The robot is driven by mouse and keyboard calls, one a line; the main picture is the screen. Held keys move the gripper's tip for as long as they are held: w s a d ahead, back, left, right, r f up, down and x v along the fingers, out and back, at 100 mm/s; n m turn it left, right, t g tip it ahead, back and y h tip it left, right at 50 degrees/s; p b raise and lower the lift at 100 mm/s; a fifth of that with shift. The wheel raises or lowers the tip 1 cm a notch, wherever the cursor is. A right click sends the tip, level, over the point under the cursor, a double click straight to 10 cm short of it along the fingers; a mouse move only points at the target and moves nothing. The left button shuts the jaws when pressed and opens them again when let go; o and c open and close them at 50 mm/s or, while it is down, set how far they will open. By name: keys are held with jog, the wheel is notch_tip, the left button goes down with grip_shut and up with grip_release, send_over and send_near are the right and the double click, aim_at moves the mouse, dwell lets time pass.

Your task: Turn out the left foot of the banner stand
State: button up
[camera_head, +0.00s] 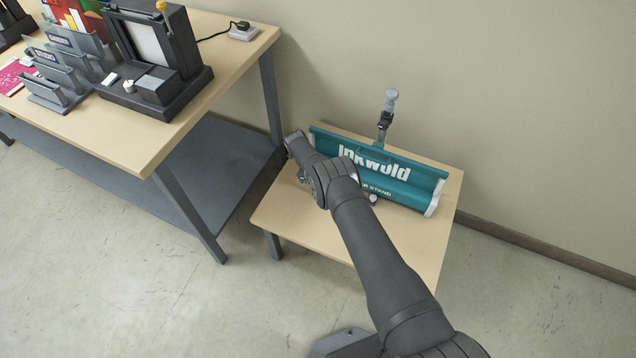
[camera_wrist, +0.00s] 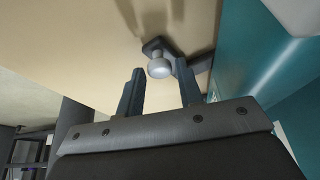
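The teal banner stand (camera_head: 385,178) lies on a small wooden table, its white lettering partly hidden by my arm. In the wrist view its teal side (camera_wrist: 245,55) fills the right. A dark foot (camera_wrist: 202,62) with a round silver knob (camera_wrist: 160,68) shows beside it, over the tabletop. My gripper (camera_wrist: 160,78) is open, with the knob between and just beyond its fingertips; I cannot tell whether they touch it. In the head view my arm mostly hides the gripper and this foot at the stand's left end. Another silver knob (camera_head: 374,198) shows at the stand's front.
The small table (camera_head: 420,235) has bare room in front of the stand. A grey post (camera_head: 386,115) with a light knob rises behind the stand, near the wall. A larger workbench (camera_head: 140,150) at left holds a dark machine (camera_head: 155,60) and card holders (camera_head: 65,70).

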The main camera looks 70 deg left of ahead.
jog(key=shift+r, duration=0.1)
jog(key=v, duration=1.7)
jog(key=shift+a+r, duration=0.1)
